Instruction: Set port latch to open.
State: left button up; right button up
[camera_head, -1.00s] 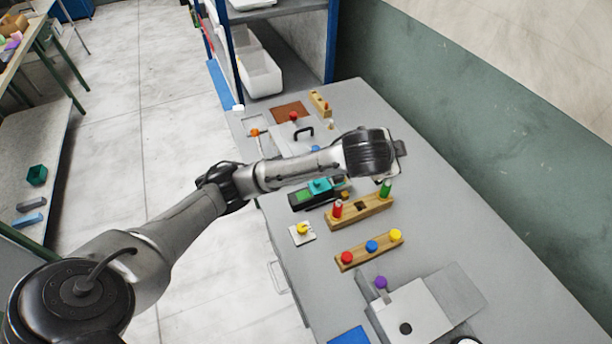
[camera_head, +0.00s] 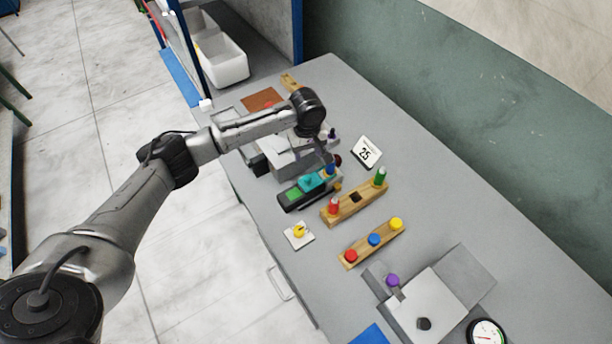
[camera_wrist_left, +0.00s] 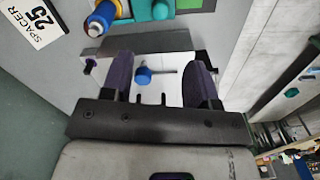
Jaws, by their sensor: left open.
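Nothing carries a readable port latch label. A white box (camera_head: 290,160) stands partly under my left arm. The left wrist view shows a pale face (camera_wrist_left: 168,92) with a round blue knob (camera_wrist_left: 143,76) and a thin grey bar pointing right from it. My left gripper (camera_head: 320,150) points down over this area. In the left wrist view the open gripper (camera_wrist_left: 160,78) has its dark fingers on either side of the knob, apart from it and empty. Its fingertips are hard to see in the head view. My right gripper is not in view.
A teal-topped device (camera_head: 312,182) and a "25" sign (camera_head: 366,152) are close by. Wooden blocks with coloured pegs (camera_head: 355,202) and buttons (camera_head: 373,242), a yellow knob plate (camera_head: 299,234) and a grey box (camera_head: 425,306) stand nearer.

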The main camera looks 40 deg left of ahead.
aim_at(307, 177)
pick_arm(q)
notch_tip(307, 177, down, 14)
jog(key=shift+r+b, duration=0.1)
jog(key=shift+b, duration=0.25)
jog(key=shift+c, duration=0.4)
grip_shut()
dwell(0.3)
jog(key=shift+r, duration=0.1)
